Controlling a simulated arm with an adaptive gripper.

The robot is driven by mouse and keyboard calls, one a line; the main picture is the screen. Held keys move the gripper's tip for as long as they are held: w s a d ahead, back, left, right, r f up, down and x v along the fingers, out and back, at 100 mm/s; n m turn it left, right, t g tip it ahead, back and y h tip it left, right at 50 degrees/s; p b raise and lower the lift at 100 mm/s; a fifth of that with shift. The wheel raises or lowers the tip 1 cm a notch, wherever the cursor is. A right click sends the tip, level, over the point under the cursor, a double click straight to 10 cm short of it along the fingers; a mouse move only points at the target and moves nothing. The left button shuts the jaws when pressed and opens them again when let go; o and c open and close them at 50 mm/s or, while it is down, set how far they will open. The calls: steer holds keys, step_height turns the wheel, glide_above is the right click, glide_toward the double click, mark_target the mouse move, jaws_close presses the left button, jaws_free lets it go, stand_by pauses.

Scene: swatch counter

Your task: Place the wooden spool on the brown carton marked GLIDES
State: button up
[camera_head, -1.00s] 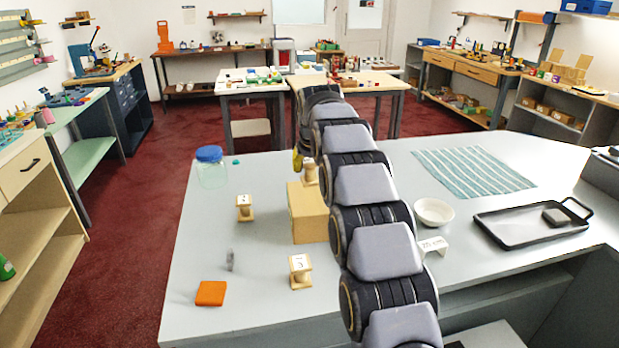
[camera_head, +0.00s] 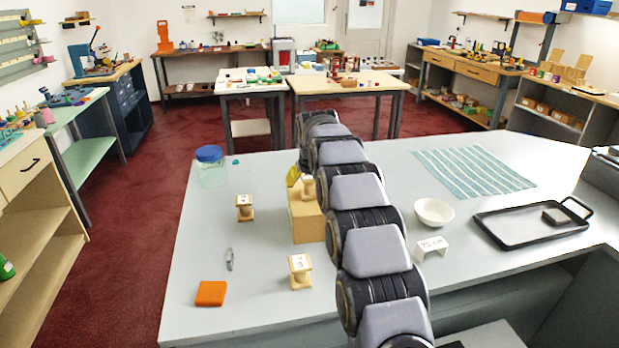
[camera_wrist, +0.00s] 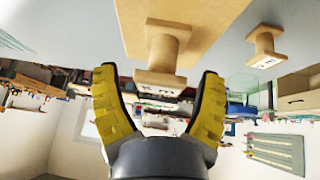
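A wooden spool (camera_head: 308,187) stands on the brown carton (camera_head: 306,222) in the head view, partly behind my arm. In the wrist view the spool (camera_wrist: 163,48) is upright against the carton top (camera_wrist: 215,20), seen inverted, with a pale marked face toward me. My gripper (camera_wrist: 157,75) has yellow fingers spread to either side of the spool, with visible gaps. In the head view my gripper (camera_head: 293,177) is at the carton's back left, mostly hidden by my arm. The carton's GLIDES marking cannot be read here.
Two similar spools stand on the counter, one left of the carton (camera_head: 244,207) and one in front (camera_head: 300,270). A blue-lidded jar (camera_head: 211,168), small grey object (camera_head: 229,259), orange block (camera_head: 211,293), white bowl (camera_head: 434,212), striped cloth (camera_head: 473,170) and black tray (camera_head: 530,224) surround them.

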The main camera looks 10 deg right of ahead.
steer(key=shift+s+r, duration=0.2)
steer(key=shift+r, duration=0.3)
steer(key=v, duration=1.1)
steer(key=shift+s+a, duration=0.1)
steer(key=shift+s, duration=0.1)
steer(key=s+a+f+g, duration=0.1)
steer(key=s+f+g, duration=0.1)
steer(key=s, duration=1.3)
steer(key=s+a+f+g, duration=0.1)
steer(key=s+f+g, duration=0.2)
steer(key=s, duration=1.3)
steer(key=s+a+f+g+y, duration=0.1)
steer(key=s+a+f+g, duration=0.1)
steer(key=s, duration=1.3)
steer(key=shift+s+f+g, duration=0.15)
steer(key=shift+f+g, duration=0.25)
steer(key=shift+f, duration=0.25)
